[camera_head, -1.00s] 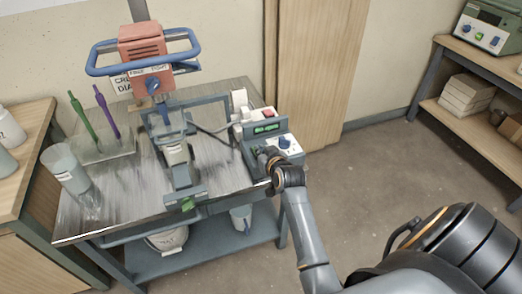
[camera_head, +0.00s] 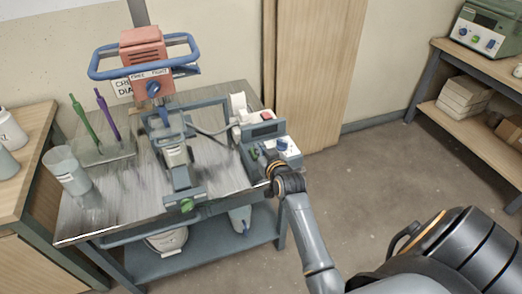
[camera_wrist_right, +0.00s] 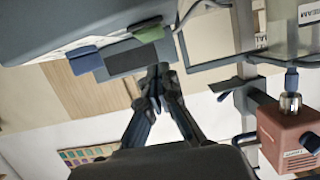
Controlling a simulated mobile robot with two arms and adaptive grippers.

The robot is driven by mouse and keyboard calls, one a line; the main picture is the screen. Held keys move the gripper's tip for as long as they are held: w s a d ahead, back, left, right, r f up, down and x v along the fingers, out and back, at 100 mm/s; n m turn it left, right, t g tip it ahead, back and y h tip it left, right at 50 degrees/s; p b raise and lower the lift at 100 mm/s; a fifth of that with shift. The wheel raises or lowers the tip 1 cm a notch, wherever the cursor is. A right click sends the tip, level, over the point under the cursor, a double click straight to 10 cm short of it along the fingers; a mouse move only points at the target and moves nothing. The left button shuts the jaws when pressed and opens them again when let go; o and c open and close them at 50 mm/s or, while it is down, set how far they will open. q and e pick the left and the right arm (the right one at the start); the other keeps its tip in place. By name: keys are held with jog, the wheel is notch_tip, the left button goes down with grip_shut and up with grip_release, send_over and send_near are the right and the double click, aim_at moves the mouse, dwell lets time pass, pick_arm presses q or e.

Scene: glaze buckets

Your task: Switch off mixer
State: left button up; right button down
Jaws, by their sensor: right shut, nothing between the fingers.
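The mixer has a salmon-red motor head (camera_head: 143,58) with a blue handle frame, on a stand over the metal-topped cart. Its grey control box (camera_head: 262,130) sits at the cart's right end, with a dark display (camera_head: 264,131), a blue knob (camera_head: 282,144) and a red switch (camera_head: 268,115). My right gripper (camera_head: 268,155) is at the front of this box, partly hidden by its own wrist. In the right wrist view its fingers (camera_wrist_right: 157,88) are together and empty, close to the box (camera_wrist_right: 80,22); contact cannot be told. My left gripper is not in view.
A clear cylinder (camera_head: 66,170) stands at the cart's left, near a tray with green and purple tools (camera_head: 107,115). A wooden shelf unit (camera_head: 480,115) stands right; the floor between is clear.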

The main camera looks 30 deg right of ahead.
jog(key=shift+b+v, duration=0.4)
jog(key=shift+v, duration=0.75)
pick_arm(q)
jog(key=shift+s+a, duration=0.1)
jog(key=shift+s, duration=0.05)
pick_arm(e)
jog(key=s+a, duration=0.2)
jog(key=s, duration=0.5)
jog(key=shift+s+r, duration=0.35)
jog(key=shift+s, duration=0.05)
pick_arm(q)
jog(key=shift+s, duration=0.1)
